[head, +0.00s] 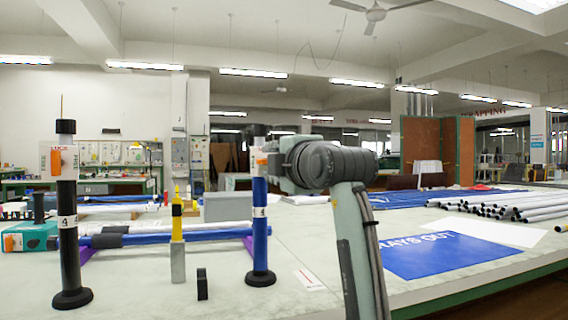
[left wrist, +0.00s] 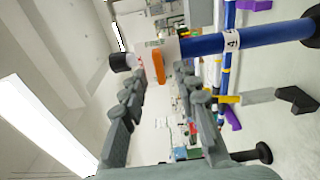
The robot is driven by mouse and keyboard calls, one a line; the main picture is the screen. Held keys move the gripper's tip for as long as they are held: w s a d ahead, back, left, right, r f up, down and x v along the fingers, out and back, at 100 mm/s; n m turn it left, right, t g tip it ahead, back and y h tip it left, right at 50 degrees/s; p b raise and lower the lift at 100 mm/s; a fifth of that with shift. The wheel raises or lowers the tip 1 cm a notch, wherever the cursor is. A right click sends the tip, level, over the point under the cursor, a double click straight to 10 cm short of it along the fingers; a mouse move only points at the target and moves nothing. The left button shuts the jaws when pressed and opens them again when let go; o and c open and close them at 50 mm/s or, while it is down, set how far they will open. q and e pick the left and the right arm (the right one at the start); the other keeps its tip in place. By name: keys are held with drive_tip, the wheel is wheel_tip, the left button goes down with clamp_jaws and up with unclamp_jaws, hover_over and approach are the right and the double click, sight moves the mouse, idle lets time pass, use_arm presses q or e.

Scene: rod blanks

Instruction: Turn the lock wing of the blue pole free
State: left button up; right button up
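The blue pole (head: 260,226) stands upright on a round black base, with a white label marked 4. Its orange lock wing (left wrist: 158,65) sits near the top beside a white card, and in the left wrist view it lies crosswise to the blue pole (left wrist: 262,36). My left gripper (head: 284,165) is at the wing's height, on the right of the pole in the head view. In the left wrist view the fingers of my left gripper (left wrist: 160,72) are apart, one on each side of the wing, with gaps visible. Contact cannot be told. My right gripper is not in view.
A black pole (head: 67,240) with an orange wing stands at left. A yellow-and-grey post (head: 177,240) and a small black block (head: 202,284) stand left of the blue pole. Blue rods (head: 150,237) lie behind. Pale rods (head: 505,205) and a blue sheet (head: 440,256) lie right.

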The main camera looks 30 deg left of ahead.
use_arm(q)
drive_tip(key=v, duration=1)
